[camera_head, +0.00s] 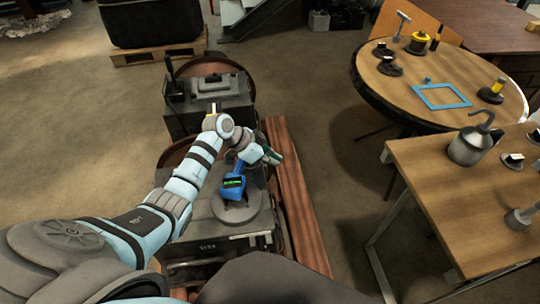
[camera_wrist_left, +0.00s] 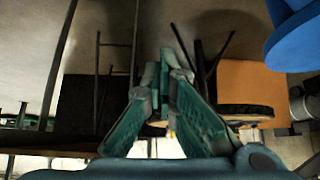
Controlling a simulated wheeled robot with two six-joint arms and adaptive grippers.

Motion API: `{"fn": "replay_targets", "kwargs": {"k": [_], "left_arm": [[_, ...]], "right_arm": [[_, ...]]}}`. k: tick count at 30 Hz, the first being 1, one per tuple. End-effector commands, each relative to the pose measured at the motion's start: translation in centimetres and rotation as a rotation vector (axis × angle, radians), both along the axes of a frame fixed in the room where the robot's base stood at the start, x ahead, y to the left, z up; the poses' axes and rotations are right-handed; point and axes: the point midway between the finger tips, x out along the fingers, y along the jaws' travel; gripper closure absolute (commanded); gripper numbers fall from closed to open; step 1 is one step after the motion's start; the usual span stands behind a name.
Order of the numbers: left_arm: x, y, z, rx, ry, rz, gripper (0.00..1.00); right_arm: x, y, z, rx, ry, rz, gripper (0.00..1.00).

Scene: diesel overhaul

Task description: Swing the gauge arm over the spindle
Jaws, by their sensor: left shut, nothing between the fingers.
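The gauge's arm and the spindle cannot be told apart clearly here. My left gripper (camera_head: 272,157) is just beyond and to the right of the gauge, apart from it as far as I can see. In the left wrist view its green-padded fingers (camera_wrist_left: 168,62) meet at the tips with nothing between them. A blue part (camera_wrist_left: 296,38), likely the gauge, shows at the upper right there. My right gripper is not in view.
A second grey machine (camera_head: 208,107) stands behind. Reddish-brown beams (camera_head: 297,190) run along the right side. A round table (camera_head: 400,98) holds a blue frame (camera_head: 441,96) and small parts. A wooden bench (camera_head: 440,185) with an oil can (camera_head: 468,148) is at the right. Floor between is clear.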

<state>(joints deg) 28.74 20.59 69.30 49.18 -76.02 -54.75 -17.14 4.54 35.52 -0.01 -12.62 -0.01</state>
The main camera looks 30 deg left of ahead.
Motion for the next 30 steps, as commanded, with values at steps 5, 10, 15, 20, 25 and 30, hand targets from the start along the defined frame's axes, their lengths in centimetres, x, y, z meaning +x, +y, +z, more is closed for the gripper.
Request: {"fn": "replay_targets", "kwargs": {"k": [5, 10, 15, 20, 25, 30], "left_arm": [[-1.4, 1.4, 0.4, 0.0, -0.001, -0.001, 1.0], [-1.7, 1.7, 0.4, -0.002, -0.002, -0.001, 1.0], [-1.7, 1.6, 0.4, -0.002, -0.002, -0.003, 1.0], [-1.7, 1.7, 0.3, -0.002, -0.002, -0.009, 1.0], [-2.2, 2.1, 0.3, -0.002, -0.001, -0.055, 1.0], [-3.0, 2.9, 0.1, -0.003, -0.001, -0.147, 1.0]], "right_arm": [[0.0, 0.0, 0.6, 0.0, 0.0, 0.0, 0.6], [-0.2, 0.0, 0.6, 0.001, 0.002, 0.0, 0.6], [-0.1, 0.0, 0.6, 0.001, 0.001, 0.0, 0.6], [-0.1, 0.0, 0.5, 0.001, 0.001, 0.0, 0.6], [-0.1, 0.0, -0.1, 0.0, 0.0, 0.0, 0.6], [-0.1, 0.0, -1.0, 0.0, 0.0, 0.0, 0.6]]}}
